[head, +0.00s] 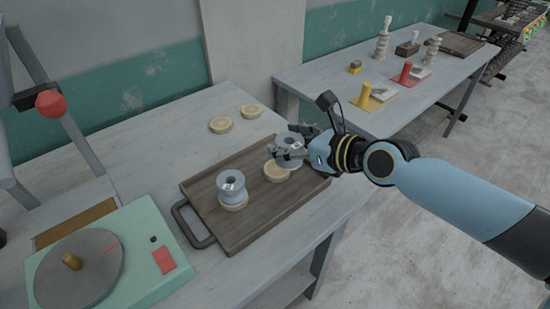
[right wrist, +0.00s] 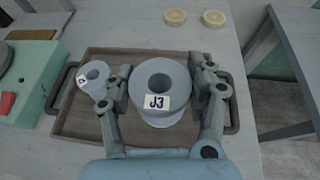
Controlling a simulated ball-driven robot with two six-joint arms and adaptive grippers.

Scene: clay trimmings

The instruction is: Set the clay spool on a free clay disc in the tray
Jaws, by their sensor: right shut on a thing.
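My right gripper (head: 296,152) is shut on a grey-blue clay spool (head: 287,142) over the right part of the wooden tray (head: 250,226). In the right wrist view the held spool (right wrist: 172,114) is upright between the fingers, with a "J3" label facing the camera. A pale clay disc (head: 275,175) lies in the tray just below and in front of the held spool; I cannot tell the gap between them. A second labelled spool (head: 231,182) stands on another disc (head: 233,206) at the tray's left. My left gripper is not in view.
Two loose discs (head: 221,125) (head: 251,111) lie on the table behind the tray. A green pottery wheel (head: 130,250) stands left of the tray's black handle (head: 190,228). A second table (head: 340,80) with several small items is at the back right.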

